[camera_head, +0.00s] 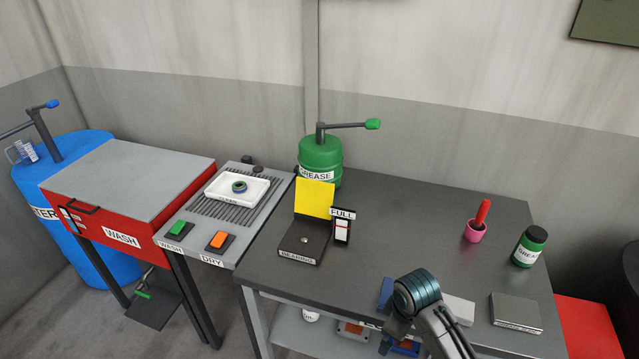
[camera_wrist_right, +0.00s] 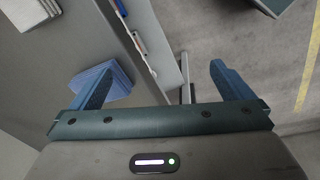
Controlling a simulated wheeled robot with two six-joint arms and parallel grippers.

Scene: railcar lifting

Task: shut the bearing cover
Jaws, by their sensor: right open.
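The bearing cover (camera_head: 314,198) is a yellow panel standing upright, open, at the back of the black bearing box (camera_head: 303,241) on the dark table. A small pale round piece shows on the box's top. My right gripper (camera_wrist_right: 162,82) is open, with nothing between its two blue fingers in the right wrist view. In the head view my right arm comes in from the bottom, near the table's front edge, to the right of and in front of the box and apart from it. The gripper's fingers are partly hidden there. My left gripper is not in view.
A FULL gauge (camera_head: 342,226) stands just right of the box, and a green grease drum (camera_head: 321,157) behind it. A pink cup (camera_head: 474,231), green jar (camera_head: 529,247) and grey block (camera_head: 515,313) stand at the right. The table's middle is clear. A white tray (camera_head: 237,201) lies left.

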